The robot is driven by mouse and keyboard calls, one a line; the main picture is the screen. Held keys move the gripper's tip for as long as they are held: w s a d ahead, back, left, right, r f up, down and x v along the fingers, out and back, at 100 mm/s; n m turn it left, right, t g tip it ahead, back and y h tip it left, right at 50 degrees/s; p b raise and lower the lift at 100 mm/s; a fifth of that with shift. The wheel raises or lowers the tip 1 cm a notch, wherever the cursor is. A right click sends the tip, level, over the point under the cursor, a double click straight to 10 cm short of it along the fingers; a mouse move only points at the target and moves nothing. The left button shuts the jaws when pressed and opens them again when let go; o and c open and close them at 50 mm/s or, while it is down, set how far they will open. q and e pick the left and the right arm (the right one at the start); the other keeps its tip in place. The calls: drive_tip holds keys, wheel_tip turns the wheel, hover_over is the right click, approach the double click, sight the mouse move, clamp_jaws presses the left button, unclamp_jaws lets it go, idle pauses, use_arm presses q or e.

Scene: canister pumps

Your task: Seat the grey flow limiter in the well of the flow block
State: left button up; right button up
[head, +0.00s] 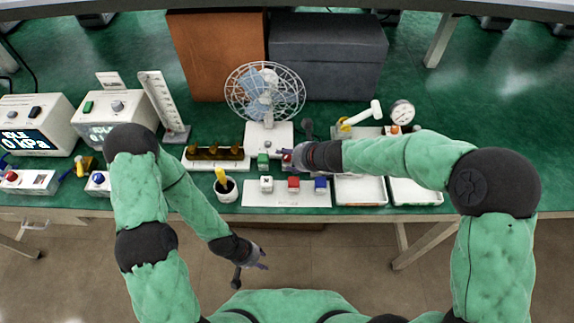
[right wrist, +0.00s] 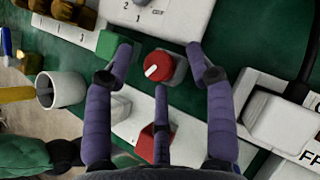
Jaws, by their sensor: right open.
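My right gripper (head: 286,155) is open, with its fingers spread above a red round knob with a white mark (right wrist: 158,66) on a light grey block. Contact cannot be told. A green block (right wrist: 112,44) is left of it; it also shows in the head view (head: 263,159). A white strip (head: 250,200) at the table's front carries a pale grey-white block (head: 266,182), a red block (head: 293,182) and a blue block (head: 320,182). Which is the flow limiter or flow block is unclear. My left gripper (head: 262,261) hangs low, off the table's front edge; its fingers are too small to judge.
A fan (head: 264,92) on a white base stands behind my right gripper. A white cup (head: 226,190) holds something yellow. A rack with brown knobs (head: 190,164) lies left. White trays (head: 362,190), a white-headed tool (head: 362,115) and a gauge (head: 402,112) are at the right.

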clamp_jaws()
drive_tip(key=shift+r, duration=0.15)
